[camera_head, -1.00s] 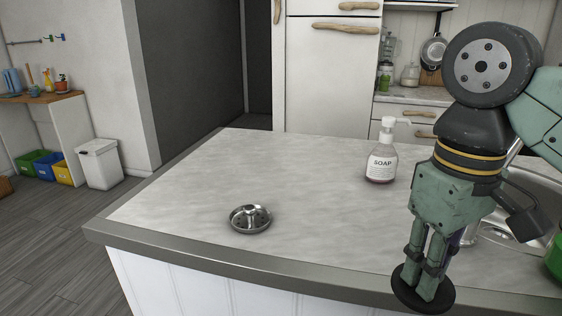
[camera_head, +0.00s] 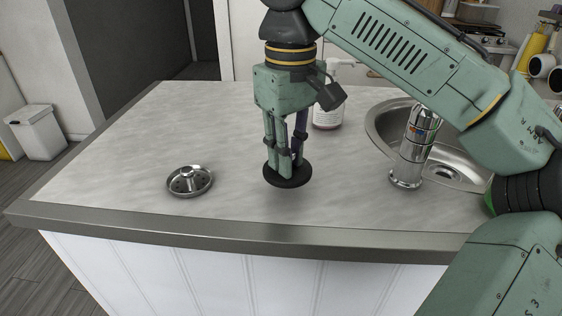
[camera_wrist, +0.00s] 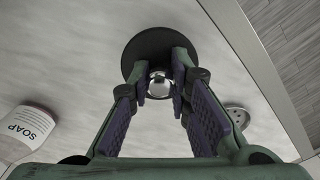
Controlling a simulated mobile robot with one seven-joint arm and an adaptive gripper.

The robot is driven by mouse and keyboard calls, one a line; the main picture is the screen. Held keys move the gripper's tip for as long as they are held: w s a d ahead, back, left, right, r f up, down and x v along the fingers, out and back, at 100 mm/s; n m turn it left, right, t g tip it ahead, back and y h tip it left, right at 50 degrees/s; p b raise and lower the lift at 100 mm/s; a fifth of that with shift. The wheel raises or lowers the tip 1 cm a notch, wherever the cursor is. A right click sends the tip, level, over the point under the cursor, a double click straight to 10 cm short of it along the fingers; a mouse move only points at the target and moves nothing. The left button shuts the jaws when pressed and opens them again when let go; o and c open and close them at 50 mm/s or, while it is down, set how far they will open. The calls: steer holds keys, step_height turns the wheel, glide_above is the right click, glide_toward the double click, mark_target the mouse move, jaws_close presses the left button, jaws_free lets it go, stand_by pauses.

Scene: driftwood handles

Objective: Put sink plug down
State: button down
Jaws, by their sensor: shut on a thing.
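The sink plug is a black disc (camera_head: 288,177) with a shiny round knob (camera_wrist: 160,84) on top. My gripper (camera_head: 285,160) points straight down and is shut on the knob. The disc is level over the grey counter (camera_head: 120,140), between the metal strainer and the tap. I cannot tell whether it touches the counter or hangs just above it. In the wrist view the black disc (camera_wrist: 148,42) shows beyond my fingertips (camera_wrist: 160,78).
A metal sink strainer (camera_head: 190,181) lies left of the plug. A soap bottle (camera_head: 328,112) stands behind my gripper. The chrome tap (camera_head: 412,150) and round sink (camera_head: 455,165) are to the right. The counter's front edge (camera_head: 230,240) is near. The counter's left part is clear.

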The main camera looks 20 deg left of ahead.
steer(key=shift+w+a, duration=0.3)
steer(key=shift+a, duration=0.2)
steer(key=shift+w+a+f, duration=0.1)
steer(key=shift+a+f, duration=0.1)
steer(key=shift+f, duration=1.6)
steer(key=shift+f, duration=0.1)
steer(key=c, duration=1.5)
jaws_free()
step_height(320, 180, up, 12)
steer(key=shift+r+p, duration=0.1)
steer(key=shift+p, duration=0.75)
